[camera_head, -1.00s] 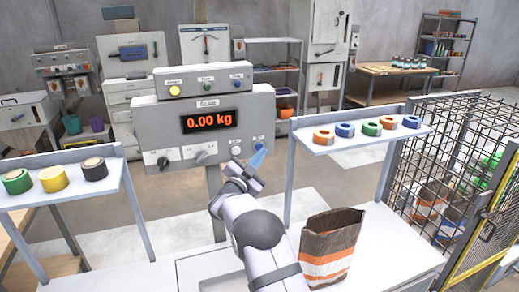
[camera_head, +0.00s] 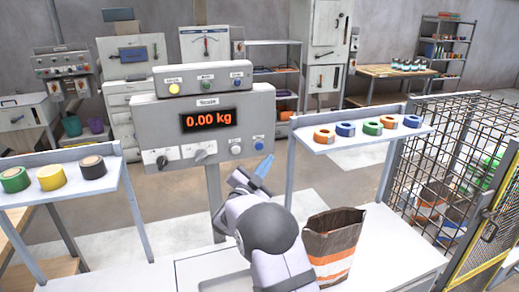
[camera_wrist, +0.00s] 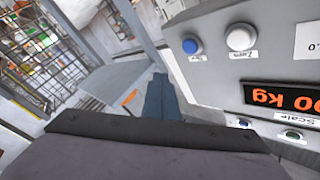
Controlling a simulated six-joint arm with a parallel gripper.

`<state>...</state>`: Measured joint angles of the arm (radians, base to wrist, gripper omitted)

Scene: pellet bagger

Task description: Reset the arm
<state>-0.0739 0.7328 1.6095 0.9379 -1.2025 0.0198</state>
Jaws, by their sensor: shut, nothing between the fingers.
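My gripper (camera_head: 264,165) is in front of the right side of the scale panel (camera_head: 178,125), below its blue button. Its blue fingers are shut with nothing between them and point up and to the right. In the wrist view the fingers (camera_wrist: 160,100) show side by side, apart from the panel face (camera_wrist: 225,85) on the right. The panel display (camera_head: 209,119) reads 0.00 kg. My arm rises from the front of the table, left of the paper bag.
A brown, white and orange paper bag (camera_head: 333,245) stands open on the table, close to my arm. A right shelf (camera_head: 345,142) holds several tape rolls; a left shelf (camera_head: 110,185) holds three. A wire mesh cage (camera_head: 455,150) stands at right.

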